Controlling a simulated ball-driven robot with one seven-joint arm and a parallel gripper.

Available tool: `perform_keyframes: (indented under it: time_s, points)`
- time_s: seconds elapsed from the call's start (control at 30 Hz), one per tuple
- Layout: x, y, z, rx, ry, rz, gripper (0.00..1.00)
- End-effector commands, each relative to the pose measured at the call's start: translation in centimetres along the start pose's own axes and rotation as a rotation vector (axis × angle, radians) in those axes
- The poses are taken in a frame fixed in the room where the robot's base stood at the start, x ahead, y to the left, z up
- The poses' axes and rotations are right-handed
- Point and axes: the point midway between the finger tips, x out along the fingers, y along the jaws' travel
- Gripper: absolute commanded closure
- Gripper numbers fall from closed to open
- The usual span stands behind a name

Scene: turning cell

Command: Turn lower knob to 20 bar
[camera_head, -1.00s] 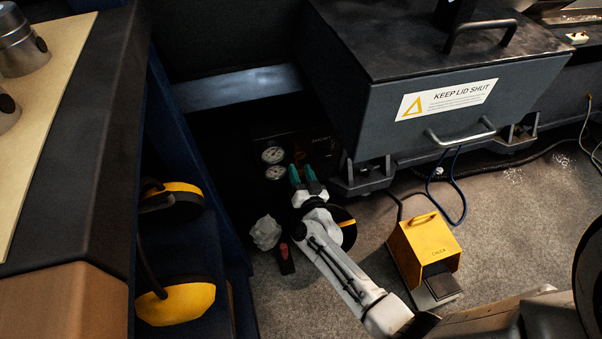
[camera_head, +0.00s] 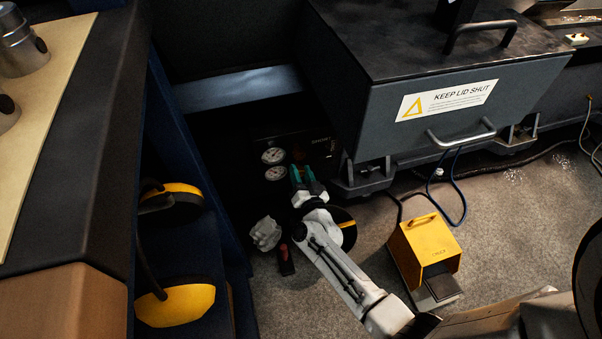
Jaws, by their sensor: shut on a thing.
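My gripper (camera_head: 302,174) is at the dark panel (camera_head: 318,142) low in the shadowed recess, its green-tipped fingers shut at the lower knob's place. The knob itself is hidden behind the fingers. Left of the fingers, two round white-faced gauges sit one above the other: the upper gauge (camera_head: 273,155) and the lower gauge (camera_head: 276,173). Their needles and figures are too small to read. An orange-brown spot (camera_head: 298,153), perhaps the upper knob, shows just above my fingertips.
A dark machine box (camera_head: 440,115) with a "KEEP LID SHUT" label overhangs on the right. A yellow pedal housing (camera_head: 425,243) stands on the floor. A crumpled pale rag (camera_head: 265,233) and a dark red-ended object (camera_head: 286,260) lie left of my arm.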

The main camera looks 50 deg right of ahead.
Motion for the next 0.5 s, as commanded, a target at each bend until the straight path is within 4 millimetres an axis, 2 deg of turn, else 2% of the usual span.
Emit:
perform_keyframes:
  time_s: [0.5]
  points:
    - [-0.08,0.21,0.19,0.430,0.000,-0.001,0.93]
